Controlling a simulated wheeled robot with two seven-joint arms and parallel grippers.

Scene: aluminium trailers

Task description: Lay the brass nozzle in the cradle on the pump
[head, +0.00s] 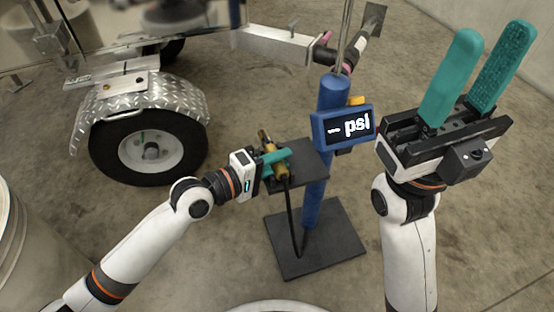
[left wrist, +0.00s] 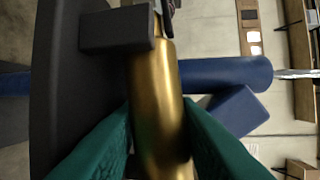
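The brass nozzle (head: 281,170) is at the left edge of a dark plate (head: 308,160) on the blue pump (head: 327,95), with a black hose hanging below it. My left gripper (head: 272,158) has its teal fingers on both sides of the nozzle. In the left wrist view the brass nozzle (left wrist: 158,95) fills the space between those fingers. A dark grey block (left wrist: 115,30), seemingly part of the cradle, overlaps its far end. I cannot tell whether the nozzle rests in the cradle. My right gripper (head: 464,78) is open and empty, fingers pointing up.
The pump carries a blue "psi" display (head: 345,127) and stands on a black base plate (head: 315,240). A trailer wheel (head: 150,150) under a diamond-plate fender stands at the left. A white bucket (head: 15,240) is at the left edge. Concrete floor is open at the right.

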